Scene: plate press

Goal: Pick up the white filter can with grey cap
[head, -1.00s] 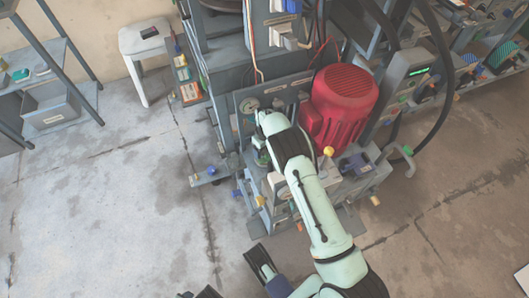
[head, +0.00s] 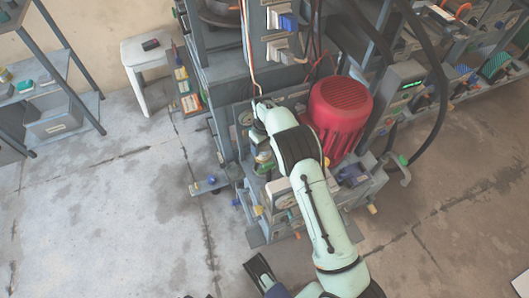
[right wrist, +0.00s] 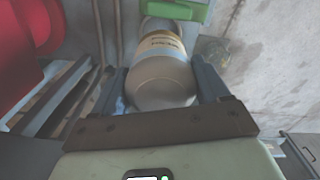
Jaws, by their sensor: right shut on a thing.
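In the right wrist view the white filter can (right wrist: 163,82) lies between the two blue-grey fingers of my right gripper (right wrist: 162,76), which is shut on it. Its pale rounded end faces the camera, and a yellowish label band with dark print circles its body. In the head view my right forearm and wrist cover most of the gripper and the can.
A red motor (head: 341,103) stands right of my wrist on the grey press. A green piece (right wrist: 178,9) is close beyond the can. A small white stool (head: 146,52) and a grey shelf bin (head: 52,118) stand at the left. The concrete floor (head: 110,220) is clear at lower left.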

